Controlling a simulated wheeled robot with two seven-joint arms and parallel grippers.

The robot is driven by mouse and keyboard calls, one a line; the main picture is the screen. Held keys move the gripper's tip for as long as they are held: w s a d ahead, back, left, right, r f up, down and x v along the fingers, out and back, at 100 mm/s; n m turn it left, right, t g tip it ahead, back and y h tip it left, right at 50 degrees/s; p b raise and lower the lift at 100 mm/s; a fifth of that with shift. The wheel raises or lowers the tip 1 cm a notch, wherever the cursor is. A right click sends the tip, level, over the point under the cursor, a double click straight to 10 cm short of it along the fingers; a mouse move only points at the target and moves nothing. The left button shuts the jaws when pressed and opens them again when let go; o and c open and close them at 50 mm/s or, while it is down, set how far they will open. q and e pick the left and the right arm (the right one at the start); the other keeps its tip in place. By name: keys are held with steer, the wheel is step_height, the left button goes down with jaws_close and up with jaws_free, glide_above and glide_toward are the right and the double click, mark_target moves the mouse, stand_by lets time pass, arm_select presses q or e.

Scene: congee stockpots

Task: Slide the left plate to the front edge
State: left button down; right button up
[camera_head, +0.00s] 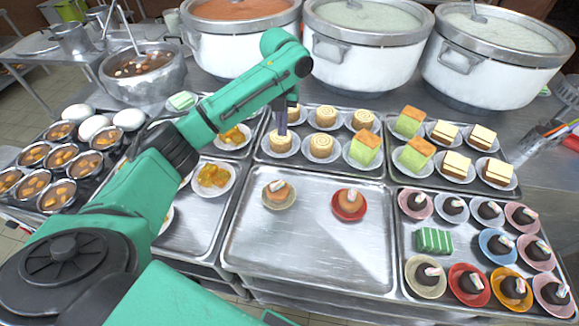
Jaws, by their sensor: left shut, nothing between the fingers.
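Two plates stand on the front middle tray (300,245). The left plate (279,205) is beige and holds a small brown bun with a pale piece on top. The right plate (348,214) is red and holds a similar bun. Both sit in the rear part of the tray, with bare metal in front of them. My left gripper (282,128) points down over the rear middle tray, behind the left plate and apart from it. It is shut and empty, and partly overlaps a roll cake in the picture. My right gripper is not in view.
Rolls and green-orange cakes fill the rear middle tray (300,169). Several dark desserts on coloured plates crowd the right tray (399,270). Large white pots (362,62) line the back. My left arm hides part of the left trays. The front of the middle tray is clear.

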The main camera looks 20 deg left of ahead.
mark_target(278, 191)
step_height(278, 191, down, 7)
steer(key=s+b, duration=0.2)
steer(key=b, duration=0.4)
arm_select(q)
step_height(278, 191, down, 17)
steer(key=shift+r+p, duration=0.15)
steer(key=shift+p, duration=0.8)
steer(key=s+p, duration=0.1)
steer(key=s+d+p, duration=0.1)
steer(key=s, duration=0.1)
steer(key=shift+s+r+p, duration=0.2)
steer(key=shift+s+p, duration=0.1)
steer(key=shift+s, duration=0.2)
steer(key=shift+w+f, duration=0.1)
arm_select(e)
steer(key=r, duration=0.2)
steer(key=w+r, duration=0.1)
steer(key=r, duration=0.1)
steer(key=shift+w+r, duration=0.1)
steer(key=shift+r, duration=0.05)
